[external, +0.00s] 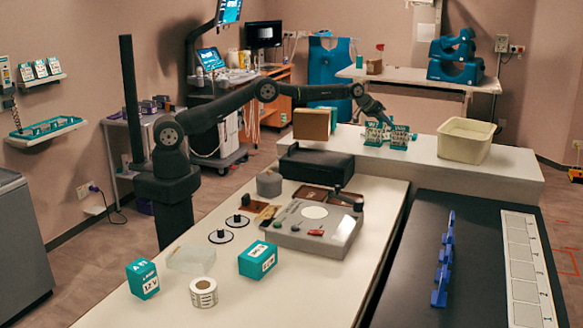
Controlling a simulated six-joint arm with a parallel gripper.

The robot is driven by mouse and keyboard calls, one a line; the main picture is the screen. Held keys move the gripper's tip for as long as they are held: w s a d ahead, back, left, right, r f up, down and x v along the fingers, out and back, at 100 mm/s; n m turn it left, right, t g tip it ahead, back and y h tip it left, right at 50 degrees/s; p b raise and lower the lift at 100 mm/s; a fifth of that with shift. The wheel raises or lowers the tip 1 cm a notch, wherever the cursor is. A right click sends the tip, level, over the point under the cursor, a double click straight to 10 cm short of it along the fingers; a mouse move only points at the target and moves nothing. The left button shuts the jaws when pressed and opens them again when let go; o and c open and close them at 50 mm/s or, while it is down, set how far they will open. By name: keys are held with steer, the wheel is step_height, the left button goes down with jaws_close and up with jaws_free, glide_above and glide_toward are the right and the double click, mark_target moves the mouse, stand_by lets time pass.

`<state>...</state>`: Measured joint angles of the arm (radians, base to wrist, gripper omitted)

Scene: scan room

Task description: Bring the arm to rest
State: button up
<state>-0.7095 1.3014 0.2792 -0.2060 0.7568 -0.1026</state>
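My arm reaches from its dark post on the left, across the white table, to the raised shelf at the back. My gripper (380,119) hangs low at the end of the arm, beside two teal-and-white labelled items (400,138) on the shelf. It overlaps the left item (375,134) in the picture. I cannot tell whether it touches or holds it. The fingers are small and dark, so their opening is unclear.
A cream bin (465,140) stands right of the gripper on the shelf (500,165). A brown box (311,124) shows below my forearm. The white table (240,300) holds a grey device (312,228), a black case (316,163), teal boxes (258,260) and a label roll (203,293).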

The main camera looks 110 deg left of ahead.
steer(key=shift+v, duration=1.55)
steer(key=v, duration=0.9)
steer(key=x, duration=1.1)
steer(key=shift+w+a+f, duration=0.1)
steer(key=shift+w+a, duration=0.05)
steer(key=shift+w, duration=0.05)
steer(key=r, duration=0.7)
steer(key=shift+w+a+r, duration=0.1)
steer(key=shift+w+r, duration=0.1)
steer(key=shift+r, duration=0.1)
steer(key=w+d, duration=0.3)
steer(key=d, duration=0.9)
steer(key=w+d+r, duration=0.1)
steer(key=w+d, duration=0.3)
steer(key=d, duration=0.8)
steer(key=w+d+m, duration=0.1)
steer(key=w+d, duration=0.3)
steer(key=d, duration=0.9)
steer(key=shift+r+h, duration=0.3)
steer(key=shift+r, duration=0.1)
